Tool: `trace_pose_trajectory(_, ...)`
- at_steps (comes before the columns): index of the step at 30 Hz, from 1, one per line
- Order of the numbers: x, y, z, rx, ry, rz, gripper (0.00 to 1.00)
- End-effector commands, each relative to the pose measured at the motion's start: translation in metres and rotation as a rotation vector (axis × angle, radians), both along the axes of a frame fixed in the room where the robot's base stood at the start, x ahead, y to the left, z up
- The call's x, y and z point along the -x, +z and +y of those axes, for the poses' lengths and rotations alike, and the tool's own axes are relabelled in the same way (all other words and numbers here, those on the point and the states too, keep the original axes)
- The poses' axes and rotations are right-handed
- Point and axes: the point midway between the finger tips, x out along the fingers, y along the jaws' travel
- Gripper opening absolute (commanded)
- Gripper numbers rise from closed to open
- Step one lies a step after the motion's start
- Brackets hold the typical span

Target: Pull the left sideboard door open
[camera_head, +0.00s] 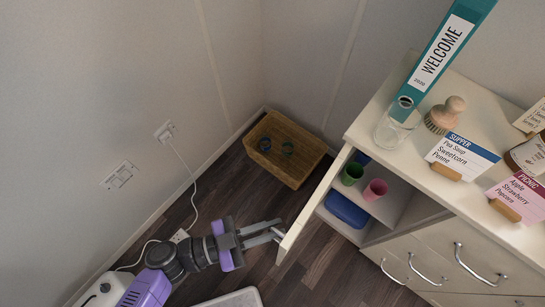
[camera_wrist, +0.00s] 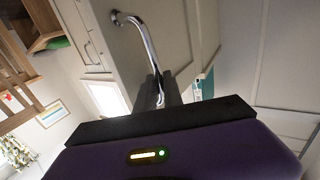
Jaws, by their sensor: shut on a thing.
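The left sideboard door (camera_head: 315,204) stands swung open, seen nearly edge-on in the head view, with the shelves behind it exposed. The door's panel (camera_wrist: 180,40) and its curved metal handle (camera_wrist: 140,30) show in the wrist view. My gripper (camera_head: 276,231) is at the door's outer edge, and its dark fingers (camera_wrist: 155,92) are shut on the lower end of the handle. The sideboard (camera_head: 440,199) stands at the right. Inside are a green cup (camera_head: 352,173), a pink cup (camera_head: 375,189) and a blue container (camera_head: 346,210).
A wicker basket (camera_head: 286,170) stands on the floor in the corner, left of the open door. A white cable (camera_head: 193,190) runs down from the wall. A bottle, brush and cards stand on the sideboard top. A pale-edged object (camera_head: 232,299) is at the bottom edge.

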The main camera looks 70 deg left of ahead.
Motion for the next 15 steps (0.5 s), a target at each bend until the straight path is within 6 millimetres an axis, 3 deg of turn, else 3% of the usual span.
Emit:
trace_pose_trajectory(3, -0.0015, 0.0021, 0.0007, 0.002, 0.002, -0.005, 0.0)
trace_pose_trajectory(4, -0.0015, 0.0021, 0.0006, 0.002, 0.002, -0.005, 0.17)
trace_pose_trajectory(6, -0.0012, 0.0018, 0.0005, 0.001, 0.001, -0.004, 0.31)
trace_pose_trajectory(15, -0.0003, 0.0005, 0.0001, 0.0, 0.001, -0.001, 0.32)
